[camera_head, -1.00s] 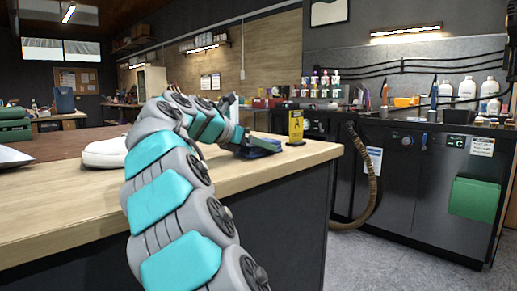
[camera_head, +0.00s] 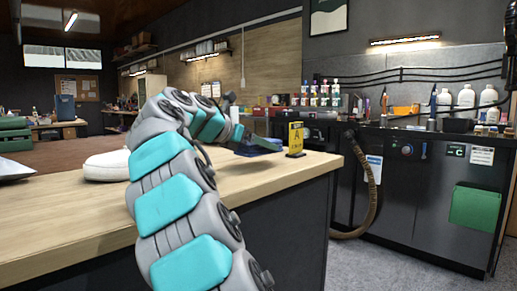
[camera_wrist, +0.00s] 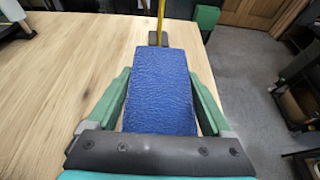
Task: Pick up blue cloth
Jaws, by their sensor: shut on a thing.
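The blue cloth (camera_wrist: 160,85) is a flat, textured blue rectangle between the two green fingers of my gripper (camera_wrist: 162,100) in the wrist view. The fingers lie along its two long sides, and its far end reaches beyond the fingertips. In the head view my gripper (camera_head: 258,144) is low over the far right end of the wooden table, with a dark blue edge of the cloth (camera_head: 252,152) just below it. I cannot tell whether the cloth still touches the table top.
A black workbench with bottles (camera_head: 466,97) is at the right, across a grey floor. The table's right edge is close to my gripper.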

